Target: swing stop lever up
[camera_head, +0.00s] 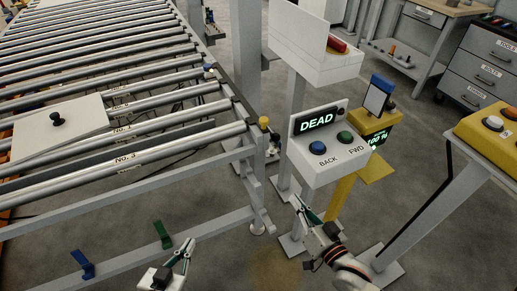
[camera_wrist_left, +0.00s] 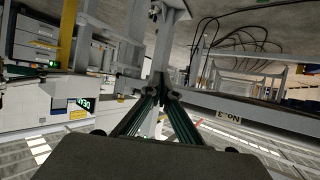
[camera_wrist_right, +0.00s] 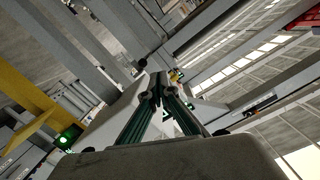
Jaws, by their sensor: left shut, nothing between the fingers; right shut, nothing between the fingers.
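My left gripper (camera_head: 187,246) is shut and empty, low in the head view, in front of the conveyor's lower rail and right of the green pedal-like tab (camera_head: 162,235). Its fingertips meet in the left wrist view (camera_wrist_left: 160,88). My right gripper (camera_head: 298,206) is shut and empty, below the control box (camera_head: 322,150). Its closed fingers show in the right wrist view (camera_wrist_right: 155,88). A yellow-topped knob (camera_head: 264,122) stands at the conveyor's near right corner, apart from both grippers. I cannot tell whether this is the stop lever; no label on it is readable.
The roller conveyor (camera_head: 150,152) bears a white plate (camera_head: 60,125) with a black knob. The control box reads DEAD, with BACK and FWD buttons. A blue tab (camera_head: 82,264) is on the lower rail. A yellow stand (camera_head: 375,130) and yellow console (camera_head: 490,130) stand right.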

